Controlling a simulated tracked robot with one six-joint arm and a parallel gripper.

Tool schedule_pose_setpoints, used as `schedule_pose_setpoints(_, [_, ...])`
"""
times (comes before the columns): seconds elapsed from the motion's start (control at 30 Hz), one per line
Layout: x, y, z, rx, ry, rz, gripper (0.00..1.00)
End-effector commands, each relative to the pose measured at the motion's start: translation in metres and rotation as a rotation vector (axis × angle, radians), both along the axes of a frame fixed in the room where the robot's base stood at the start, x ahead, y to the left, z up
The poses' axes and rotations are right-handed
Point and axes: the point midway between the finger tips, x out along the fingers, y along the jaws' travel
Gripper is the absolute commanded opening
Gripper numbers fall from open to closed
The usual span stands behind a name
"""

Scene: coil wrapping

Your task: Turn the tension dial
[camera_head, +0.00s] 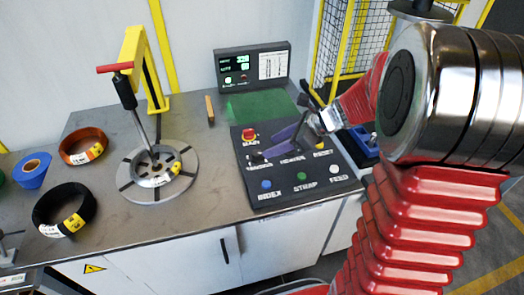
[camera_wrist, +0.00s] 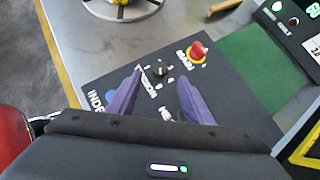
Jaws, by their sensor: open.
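The tension dial (camera_wrist: 160,69) is a small dark round knob with white tick marks on the black control panel (camera_wrist: 240,92). In the wrist view it shows between and slightly beyond the tips of my gripper (camera_wrist: 160,80). The two purple fingers stand apart with nothing between them. In the head view my gripper (camera_head: 270,149) reaches in from the right over the panel. Its fingers partly cover the dial (camera_head: 257,158) and the labels there. I cannot tell how high the tips are above the dial.
A red button on yellow (camera_head: 249,135) is just behind the dial. Blue (camera_head: 266,184), green (camera_head: 301,176) and white (camera_head: 334,168) buttons line the panel's front. A display (camera_head: 252,66) stands behind a green mat (camera_head: 262,105). A round fixture (camera_head: 140,190) and coils are left.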

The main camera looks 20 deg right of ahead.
Motion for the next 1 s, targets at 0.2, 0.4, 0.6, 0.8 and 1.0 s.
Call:
schedule_pose_setpoints(0.2, [0.014,0.020,-0.025,0.001,0.003,0.003,0.46])
schedule_pose_setpoints(0.4, [0.025,0.034,-0.043,-0.001,0.002,0.002,0.46])
schedule_pose_setpoints(0.6, [0.030,0.039,-0.049,0.000,0.001,0.001,0.46])
schedule_pose_setpoints(0.8, [0.030,0.039,-0.049,-0.001,0.000,0.001,0.46])
schedule_pose_setpoints(1.0, [0.030,0.039,-0.049,-0.001,0.000,0.001,0.35])
